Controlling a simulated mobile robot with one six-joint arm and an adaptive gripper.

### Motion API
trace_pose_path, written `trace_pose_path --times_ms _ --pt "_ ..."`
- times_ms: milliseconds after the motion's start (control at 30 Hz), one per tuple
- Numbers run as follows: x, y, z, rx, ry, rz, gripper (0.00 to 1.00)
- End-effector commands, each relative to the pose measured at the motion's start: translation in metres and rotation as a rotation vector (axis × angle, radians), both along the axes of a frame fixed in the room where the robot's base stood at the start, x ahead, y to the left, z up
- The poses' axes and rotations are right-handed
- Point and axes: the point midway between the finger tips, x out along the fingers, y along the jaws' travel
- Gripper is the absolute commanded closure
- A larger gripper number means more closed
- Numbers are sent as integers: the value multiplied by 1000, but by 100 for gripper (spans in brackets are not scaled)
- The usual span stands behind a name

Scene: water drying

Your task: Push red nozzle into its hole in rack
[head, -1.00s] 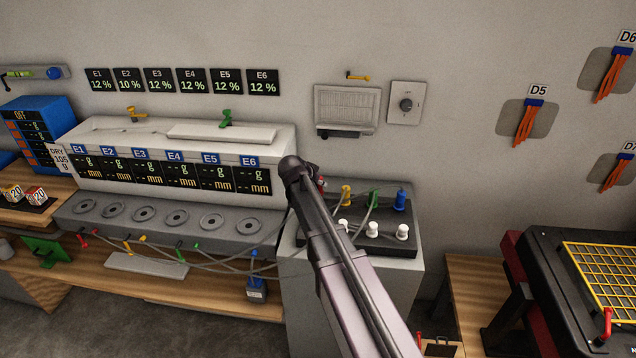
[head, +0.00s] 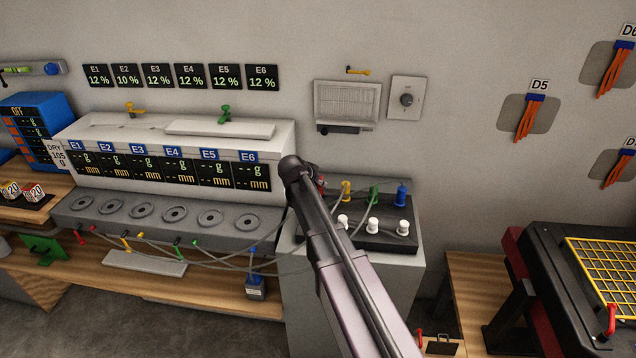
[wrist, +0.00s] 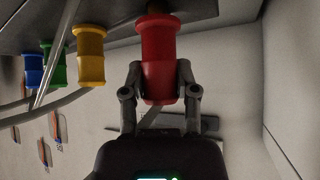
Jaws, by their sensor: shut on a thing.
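In the wrist view the red nozzle (wrist: 160,58) stands between the two fingers of my gripper (wrist: 158,82), which is shut on it. The nozzle's far end meets the dark rack (wrist: 110,14); how deep it sits in its hole cannot be told. In the head view my arm hides most of the red nozzle (head: 320,185) and the gripper. The dark rack (head: 385,240) sits on a white pedestal. Yellow (head: 346,190), green (head: 374,194) and blue (head: 401,195) nozzles stand upright in it, to the right of the red one.
Several white knobs (head: 373,226) stand along the rack's front. Grey hoses (head: 360,218) run from the nozzles across the pedestal (head: 310,305) and leftward. A grey bench unit (head: 150,220) with round wells is left of the arm. The wall is close behind the rack.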

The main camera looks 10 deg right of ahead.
Motion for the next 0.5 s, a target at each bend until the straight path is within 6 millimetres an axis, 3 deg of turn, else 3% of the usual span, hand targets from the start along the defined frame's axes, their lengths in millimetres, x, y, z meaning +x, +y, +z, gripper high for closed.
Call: trace_pose_path --times_ms 500 --pt "0 0 -10 0 0 0 100"
